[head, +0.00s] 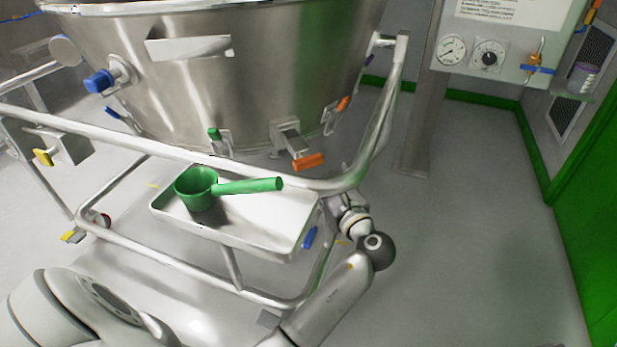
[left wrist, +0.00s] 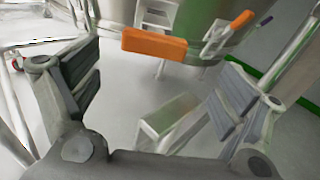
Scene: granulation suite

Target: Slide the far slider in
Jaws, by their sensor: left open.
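A steel slider with an orange handle (head: 308,161) sits low on the front of the steel bowl (head: 260,75). A farther slide part with a smaller orange handle (head: 343,103) is behind it, to the right. Both show in the left wrist view, the nearer orange handle (left wrist: 154,45) large and the farther one (left wrist: 243,18) at the upper right. My left gripper (left wrist: 158,78) is open and empty, its pads apart, with the nearer handle ahead of it. In the head view the left gripper (head: 340,198) is mostly hidden by the rail. My right gripper is not in view.
A steel rail frame (head: 225,163) surrounds the bowl and crosses near my left wrist. A tray (head: 270,215) holds a green scoop (head: 200,185). A blue knob (head: 98,82) and a green-tipped part (head: 213,134) are on the bowl. The floor at right is clear.

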